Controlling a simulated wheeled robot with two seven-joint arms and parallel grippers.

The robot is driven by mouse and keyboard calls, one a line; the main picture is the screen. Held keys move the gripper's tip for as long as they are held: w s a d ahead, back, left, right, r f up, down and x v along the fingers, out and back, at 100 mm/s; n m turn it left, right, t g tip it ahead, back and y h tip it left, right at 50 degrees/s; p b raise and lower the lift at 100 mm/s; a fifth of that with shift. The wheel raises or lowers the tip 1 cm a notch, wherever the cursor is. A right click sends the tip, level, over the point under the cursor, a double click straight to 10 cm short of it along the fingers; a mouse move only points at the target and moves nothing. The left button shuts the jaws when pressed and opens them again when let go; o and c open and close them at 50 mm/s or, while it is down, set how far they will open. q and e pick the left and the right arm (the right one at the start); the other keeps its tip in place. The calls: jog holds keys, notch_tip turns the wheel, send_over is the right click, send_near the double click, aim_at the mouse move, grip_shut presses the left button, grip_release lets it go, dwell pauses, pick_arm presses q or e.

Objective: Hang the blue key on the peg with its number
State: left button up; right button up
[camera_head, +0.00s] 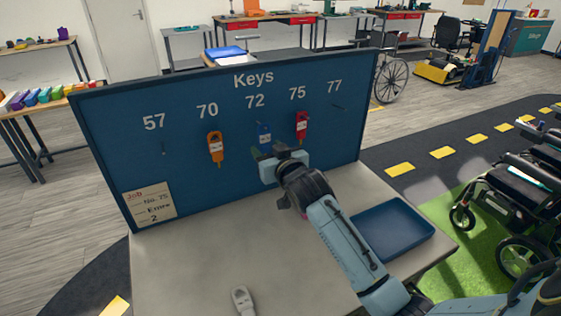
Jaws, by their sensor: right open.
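The blue key (264,133) is at the blue key board (190,100), under the number 72. Its lower part is hidden by my right gripper. I cannot tell whether its number matches. My right gripper (267,151) is open, right in front of and just below the blue key; whether it touches the key cannot be told. An orange key (215,147) hangs under 70 and a red key (302,126) under 75. The pegs under 57 and 77 are bare.
A blue tray (392,231) lies on the table (190,265) at the right. A job card (149,204) is on the board's lower left. The table's left half is mostly clear.

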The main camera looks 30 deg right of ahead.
jog(key=s+r, duration=0.1)
jog(key=s, duration=1.1)
jog(key=shift+s+a+r, duration=0.2)
jog(key=shift+a, duration=0.15)
